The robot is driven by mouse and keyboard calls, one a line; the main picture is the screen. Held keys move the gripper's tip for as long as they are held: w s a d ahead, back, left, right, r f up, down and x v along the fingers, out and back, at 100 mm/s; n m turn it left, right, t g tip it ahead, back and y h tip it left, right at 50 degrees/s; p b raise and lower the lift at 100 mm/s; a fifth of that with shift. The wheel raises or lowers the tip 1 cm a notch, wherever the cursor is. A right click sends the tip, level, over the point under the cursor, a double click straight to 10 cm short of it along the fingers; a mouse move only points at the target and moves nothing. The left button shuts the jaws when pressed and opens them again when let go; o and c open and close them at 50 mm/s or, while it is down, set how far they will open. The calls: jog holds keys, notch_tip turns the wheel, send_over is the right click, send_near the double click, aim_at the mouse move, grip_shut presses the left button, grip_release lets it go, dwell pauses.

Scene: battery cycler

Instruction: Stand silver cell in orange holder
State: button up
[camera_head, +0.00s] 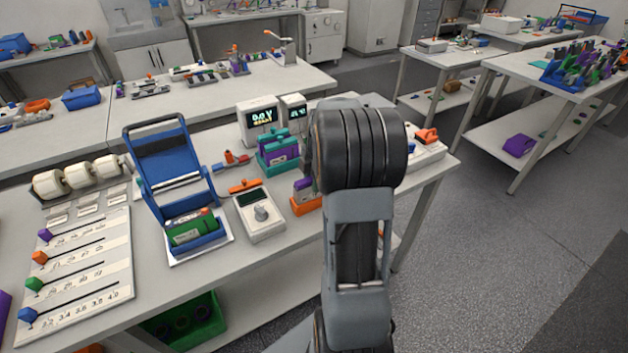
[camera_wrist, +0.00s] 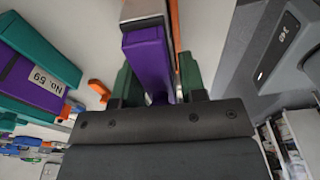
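The orange holder (camera_head: 306,204) sits on the bench, left of my arm in the head view. A purple part (camera_head: 303,187) stands upright at it, partly hidden by my arm. In the wrist view, a purple block (camera_wrist: 148,62) with a pale silver-grey piece (camera_wrist: 142,10) at its far end lies between the dark green fingers of my gripper (camera_wrist: 158,85). An orange strip (camera_wrist: 175,22) shows beside it. I cannot tell whether the fingers press on the block, or whether the pale piece is the silver cell. My gripper's fingers are hidden in the head view.
A teal holder (camera_head: 268,163) with a purple cell stands behind left; its label reads No. 59 in the wrist view. A white meter (camera_head: 259,212), a blue stand (camera_head: 165,160) and display boxes (camera_head: 258,122) are close by. The bench's front edge is near.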

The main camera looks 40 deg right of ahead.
jog(key=shift+o, duration=1.4)
jog(key=shift+r, duration=0.1)
jog(key=r, duration=0.3)
jog(key=d+r, duration=0.1)
jog(key=r, duration=0.7)
jog(key=shift+d, duration=0.15)
jog(key=s+a+r+m+t+h, duration=0.1)
jog(key=s+a+m, duration=0.1)
jog(key=a+m, duration=0.35)
jog(key=s+a+m, duration=0.2)
jog(key=a, duration=0.6)
jog(key=s+a+f+m+t, duration=0.2)
jog(key=s+a+f+m, duration=0.2)
jog(key=s+a+m, duration=0.4)
jog(key=shift+s+a+f+m+t, duration=0.15)
jog(key=shift+a+f+m+t, duration=0.2)
jog(key=shift+a+m, duration=0.1)
